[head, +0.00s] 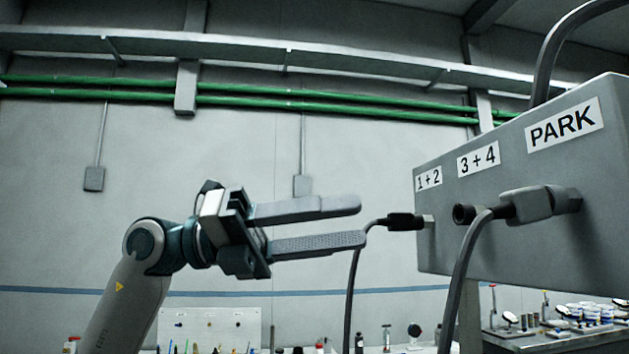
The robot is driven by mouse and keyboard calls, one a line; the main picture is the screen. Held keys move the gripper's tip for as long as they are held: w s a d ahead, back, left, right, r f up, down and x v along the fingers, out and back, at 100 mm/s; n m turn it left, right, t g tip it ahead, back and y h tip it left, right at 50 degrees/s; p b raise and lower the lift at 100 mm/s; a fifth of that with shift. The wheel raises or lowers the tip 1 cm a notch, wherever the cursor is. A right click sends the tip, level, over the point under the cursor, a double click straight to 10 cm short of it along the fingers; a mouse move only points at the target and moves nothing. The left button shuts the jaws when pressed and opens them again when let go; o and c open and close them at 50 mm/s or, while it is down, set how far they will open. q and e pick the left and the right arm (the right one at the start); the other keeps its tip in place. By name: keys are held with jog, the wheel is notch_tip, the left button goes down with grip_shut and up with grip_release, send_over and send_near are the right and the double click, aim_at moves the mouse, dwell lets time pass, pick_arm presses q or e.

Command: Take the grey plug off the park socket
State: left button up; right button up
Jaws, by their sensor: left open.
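The grey plug (530,204) sits in the park socket (573,200), below the PARK label (565,124) on the grey box at the right. Its thick grey cable (465,268) bends down from its left end. My left gripper (355,222) is open and empty, its two fingers pointing right. It is well left of the grey plug and touches nothing that I can see. My right gripper is not in view.
A black plug (405,221) with a hanging cable sits in the 1+2 socket, just right of my left fingertips. The 3+4 socket (463,213) looks empty. Another cable (550,50) rises above the grey box (450,255). A cluttered bench (550,338) stands lower right.

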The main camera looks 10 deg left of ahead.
pick_arm(q)
jog(key=s+r+m+t+y, duration=0.3)
jog(key=s+t+y, duration=0.1)
jog(key=s, duration=1)
jog(key=shift+s+r+t+b, duration=0.25)
jog(key=shift+t+b, duration=0.05)
jog(key=shift+t, duration=0.5)
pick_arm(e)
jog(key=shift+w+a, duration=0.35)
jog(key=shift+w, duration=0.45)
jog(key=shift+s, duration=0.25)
pick_arm(q)
jog(key=p, duration=0.3)
send_near(504, 202)
jog(key=p+x, duration=0.3)
jog(key=x, duration=0.6)
jog(key=shift+a+f, duration=0.1)
jog(key=shift+w+d+f+p, duration=0.2)
jog(key=shift+d+p, duration=0.15)
jog(key=shift+d, duration=0.3)
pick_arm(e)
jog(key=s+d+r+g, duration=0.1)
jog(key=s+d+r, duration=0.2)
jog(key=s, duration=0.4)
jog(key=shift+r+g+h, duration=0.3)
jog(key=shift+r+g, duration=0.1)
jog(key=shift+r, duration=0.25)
